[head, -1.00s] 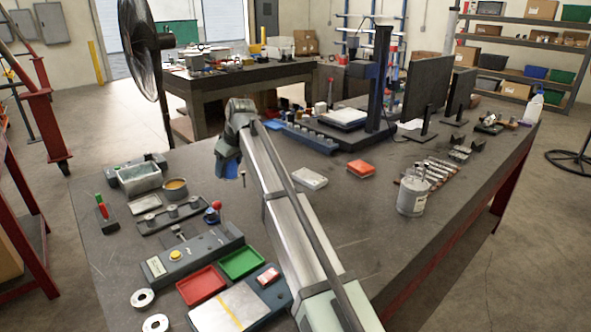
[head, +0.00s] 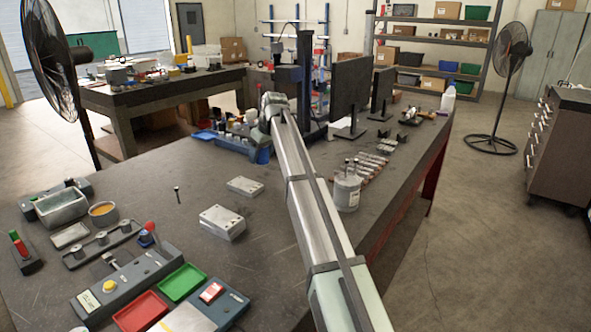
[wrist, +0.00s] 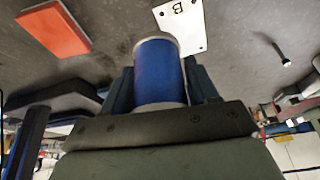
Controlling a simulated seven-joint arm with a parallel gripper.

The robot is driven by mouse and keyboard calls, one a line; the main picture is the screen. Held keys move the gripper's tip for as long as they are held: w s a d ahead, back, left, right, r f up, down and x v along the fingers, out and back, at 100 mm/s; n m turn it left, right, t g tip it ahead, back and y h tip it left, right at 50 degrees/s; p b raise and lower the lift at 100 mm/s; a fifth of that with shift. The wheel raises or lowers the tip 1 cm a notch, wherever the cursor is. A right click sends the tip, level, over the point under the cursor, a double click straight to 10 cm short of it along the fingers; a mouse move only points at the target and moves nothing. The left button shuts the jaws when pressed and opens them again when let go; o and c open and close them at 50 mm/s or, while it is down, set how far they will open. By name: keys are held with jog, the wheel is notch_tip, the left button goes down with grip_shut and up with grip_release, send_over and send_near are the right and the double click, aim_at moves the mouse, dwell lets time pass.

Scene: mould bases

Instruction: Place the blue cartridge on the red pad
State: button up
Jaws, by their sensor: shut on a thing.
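The blue cartridge (wrist: 158,72), a cylinder with grey ends, sits between the two dark fingers of my gripper (wrist: 160,88) in the wrist view. My gripper is shut on it. In the head view my gripper (head: 268,142) is at the far end of my arm, with blue (head: 263,156) showing just below it. The red pad (wrist: 54,28) lies flat on the table at the upper left of the wrist view, apart from the cartridge. My arm seems to hide the pad in the head view.
A white plate marked B (wrist: 181,20) lies near the cartridge in the wrist view. A white block (head: 222,222) lies nearer in the head view. A grey can (head: 346,190) stands right of my arm, monitors (head: 350,92) behind. Red (head: 140,312) and green trays (head: 182,282) are front left.

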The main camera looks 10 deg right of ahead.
jog(key=shift+w+d+r, duration=0.65)
jog(key=shift+w+d, duration=4.4)
jog(key=shift+d, duration=1.55)
notch_tip(320, 180, down, 9)
jog(key=shift+r, duration=0.1)
jog(key=shift+f, duration=0.2)
jog(key=o, duration=1.1)
jog(key=shift+o, duration=0.2)
jog(key=shift+r, duration=0.15)
jog(key=v, duration=1.2)
